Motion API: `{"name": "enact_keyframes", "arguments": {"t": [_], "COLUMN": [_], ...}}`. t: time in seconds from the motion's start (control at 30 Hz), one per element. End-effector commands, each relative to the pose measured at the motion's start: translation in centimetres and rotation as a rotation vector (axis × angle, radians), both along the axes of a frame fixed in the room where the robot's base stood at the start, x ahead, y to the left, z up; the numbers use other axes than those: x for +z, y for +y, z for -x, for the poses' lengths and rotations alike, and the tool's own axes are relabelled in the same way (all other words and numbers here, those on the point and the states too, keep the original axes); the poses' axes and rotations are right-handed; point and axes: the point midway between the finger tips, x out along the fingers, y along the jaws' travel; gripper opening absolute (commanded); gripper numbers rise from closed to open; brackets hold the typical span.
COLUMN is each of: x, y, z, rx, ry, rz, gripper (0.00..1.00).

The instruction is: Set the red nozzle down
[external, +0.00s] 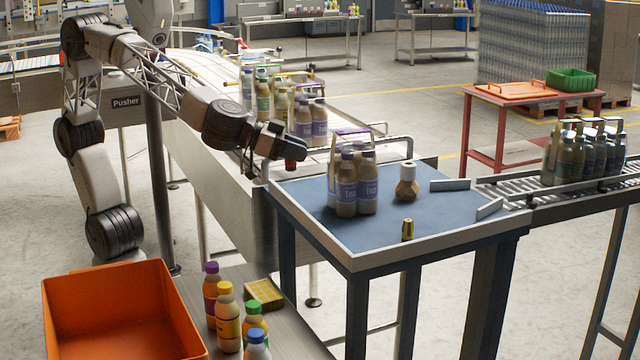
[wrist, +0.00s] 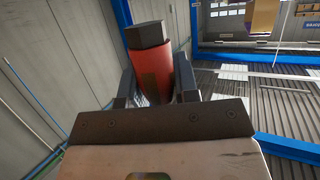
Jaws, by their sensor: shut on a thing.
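My gripper (external: 290,153) is shut on the red nozzle (external: 291,165), whose small red end shows below the fingers in the external view. It hangs above the back left edge of the blue-topped table (external: 440,222). In the wrist view the red nozzle (wrist: 160,73) with its dark end stands between the two fingers (wrist: 157,90). A small yellow and dark nozzle-like piece (external: 407,229) stands near the table's front edge.
Several labelled bottles (external: 346,190) stand in a carrier on the table's left part. A brown bottle with a white cap (external: 407,183) stands right of them. Metal guides (external: 450,185) edge the right side. An orange bin (external: 120,275) is at lower left.

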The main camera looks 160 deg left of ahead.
Motion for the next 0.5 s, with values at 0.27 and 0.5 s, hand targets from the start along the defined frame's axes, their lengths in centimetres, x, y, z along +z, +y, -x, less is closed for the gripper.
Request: {"name": "enact_keyframes", "arguments": {"t": [0.27,0.5], "x": [1.3,2.7], "y": [5.6,8.9], "z": [7.9,14.1], "rx": [0.268,0.466], "ry": [0.000,0.000], "rz": [-0.001,0.000], "gripper": [0.04,0.04]}}
